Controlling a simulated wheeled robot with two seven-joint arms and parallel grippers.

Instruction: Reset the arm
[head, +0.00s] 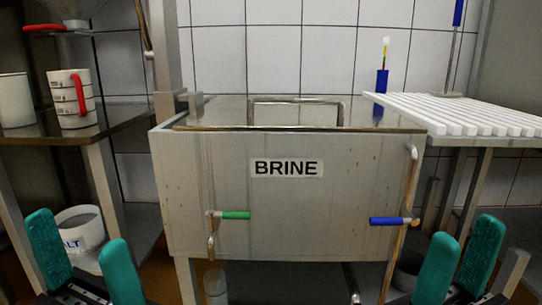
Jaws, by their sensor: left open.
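My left gripper (78,235) is at the lower left, its two teal fingers pointing up and spread apart with nothing between them. My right gripper (464,236) is at the lower right, its teal fingers also apart and empty. Both are in front of the brine tank (290,195) and to either side of it. The arms behind the grippers are mostly cut off by the bottom edge.
The tank has a green-handled valve (235,215) and a blue-handled valve (386,221). A measuring jug (72,98) stands on the left shelf (108,132). A salt bucket (84,218) is below it. A white slatted rack (465,113) is at right.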

